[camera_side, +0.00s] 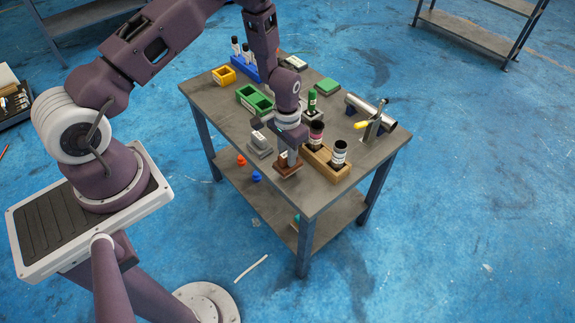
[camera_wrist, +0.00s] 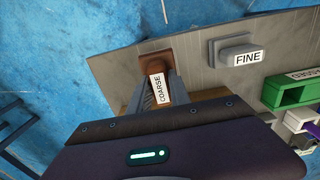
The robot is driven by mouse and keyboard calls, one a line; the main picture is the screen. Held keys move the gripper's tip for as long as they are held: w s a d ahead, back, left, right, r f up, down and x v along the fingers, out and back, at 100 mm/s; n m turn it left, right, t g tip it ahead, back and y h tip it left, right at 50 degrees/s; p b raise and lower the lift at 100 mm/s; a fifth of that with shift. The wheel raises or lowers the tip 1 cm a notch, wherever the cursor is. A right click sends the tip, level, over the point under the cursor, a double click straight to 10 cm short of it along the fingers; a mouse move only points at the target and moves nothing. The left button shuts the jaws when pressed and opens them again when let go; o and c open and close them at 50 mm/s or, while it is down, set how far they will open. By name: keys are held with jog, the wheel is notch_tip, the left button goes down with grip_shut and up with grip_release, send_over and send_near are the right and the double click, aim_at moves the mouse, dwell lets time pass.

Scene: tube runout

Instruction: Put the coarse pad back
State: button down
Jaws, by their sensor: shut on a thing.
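The coarse pad is a brown block with a white COARSE label on its grip; in the wrist view the coarse pad (camera_wrist: 156,57) is between my fingertips. In the side view the coarse pad (camera_side: 286,171) is at the table's near left edge. My gripper (camera_side: 289,154) points down and is shut on its grip; the fingers also show in the wrist view (camera_wrist: 161,92). I cannot tell whether the pad touches the tabletop. The grey fine pad (camera_side: 260,145) stands beside it, apart, and its FINE label shows in the wrist view (camera_wrist: 235,52).
A wooden holder (camera_side: 325,172) with dark bottles stands close right of my gripper. The table edge is close to the coarse pad.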

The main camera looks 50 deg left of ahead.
jog(key=shift+f, duration=1.9)
jog(key=c, duration=1.2)
grip_release()
jog(key=shift+f, duration=0.1)
